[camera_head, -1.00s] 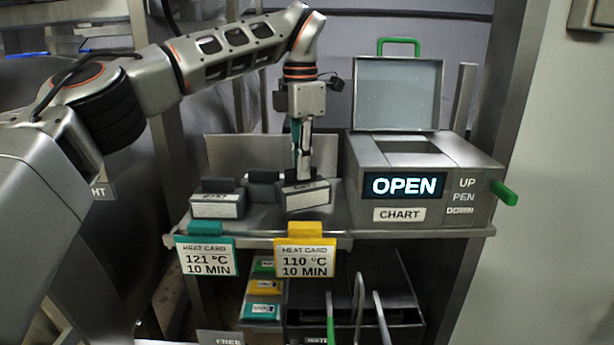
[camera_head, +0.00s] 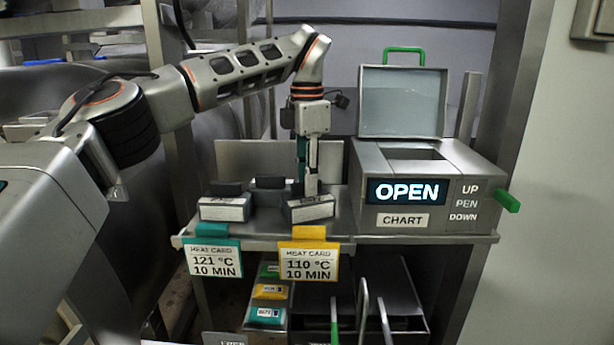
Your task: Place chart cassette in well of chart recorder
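The chart recorder (camera_head: 460,215) stands on the right of the shelf with its lid (camera_head: 401,102) up. Its display reads OPEN, and its rectangular well (camera_head: 415,154) shows as an opening in the top. Several small grey cassettes with white labels sit left of it: one at the left (camera_head: 224,207), one behind (camera_head: 268,190), and a slightly turned one at the right (camera_head: 310,208). My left gripper (camera_head: 308,188) points down at the right cassette, its fingertips at the cassette's top. Whether the fingers grip it is unclear, as they cover its handle. My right gripper is out of view.
Teal (camera_head: 213,261) and yellow (camera_head: 308,262) heat cards hang from the shelf's front edge (camera_head: 270,240). A green lever (camera_head: 507,199) sticks out from the recorder's right side. A bin of coloured cards (camera_head: 268,293) and dark trays are below. An upright back plate stands behind the cassettes.

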